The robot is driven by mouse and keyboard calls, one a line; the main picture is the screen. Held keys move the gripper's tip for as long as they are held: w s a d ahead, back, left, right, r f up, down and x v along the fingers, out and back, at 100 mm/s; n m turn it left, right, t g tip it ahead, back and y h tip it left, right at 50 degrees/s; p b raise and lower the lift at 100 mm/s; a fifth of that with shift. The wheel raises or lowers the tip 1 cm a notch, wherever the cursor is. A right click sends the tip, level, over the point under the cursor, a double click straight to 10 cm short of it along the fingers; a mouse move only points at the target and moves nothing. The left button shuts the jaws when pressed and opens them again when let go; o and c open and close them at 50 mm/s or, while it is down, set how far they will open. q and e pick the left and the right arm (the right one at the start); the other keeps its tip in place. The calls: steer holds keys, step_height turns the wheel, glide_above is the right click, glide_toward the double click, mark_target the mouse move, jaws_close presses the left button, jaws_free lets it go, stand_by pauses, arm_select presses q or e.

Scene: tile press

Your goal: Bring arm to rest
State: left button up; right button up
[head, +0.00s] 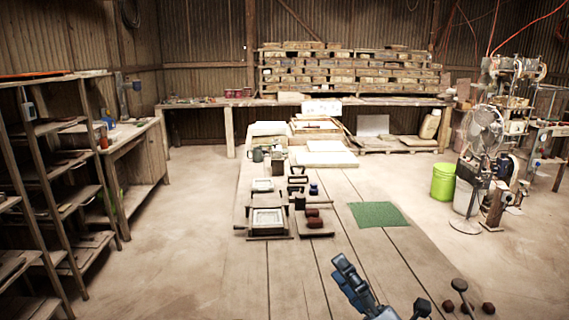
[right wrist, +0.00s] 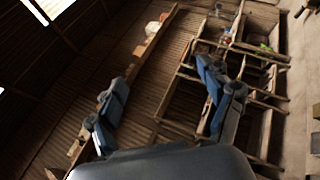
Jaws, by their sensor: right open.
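My right gripper (head: 348,272) reaches up from the bottom of the head view, over the near part of the plank table (head: 345,240). In the right wrist view its two blue-grey fingers (right wrist: 163,90) stand well apart with nothing between them. It touches no object that I can see. That view is tilted and shows the corrugated wall and wooden shelving far beyond the fingers. My left gripper does not show in either view.
A green mat (head: 378,214) lies on the table. Left of it are reddish-brown blocks (head: 314,217) and a framed tile mould (head: 267,220). Dark knobs (head: 459,286) show at the lower right. Wooden shelves (head: 60,190) stand at left, a fan (head: 485,130) at right.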

steer(key=s+d+f+m+g+h, duration=0.35)
steer(key=d+f+m+h, duration=1)
steer(key=m, duration=0.75)
steer(key=s+a+f+m+g, duration=0.2)
steer(key=s+f+m+g, duration=0.3)
steer(key=s+f, duration=0.5)
steer(key=s+a+f+m+g, duration=0.1)
steer(key=s+f+m+g, duration=0.1)
steer(key=s+f+g, duration=0.75)
steer(key=s+f+t+b, duration=0.1)
steer(key=s+f, duration=0.2)
steer(key=f, duration=1.1)
steer(key=s+f+b, duration=0.2)
steer(key=f, duration=1.2)
steer(key=s+d+f+g+b, duration=0.1)
steer(key=s+d+f, duration=0.1)
steer(key=s+f, duration=1.4)
steer(key=shift+s+d+f+y+b, duration=0.3)
steer(key=shift+s+f+y+b, duration=0.1)
steer(key=shift+f, duration=0.1)
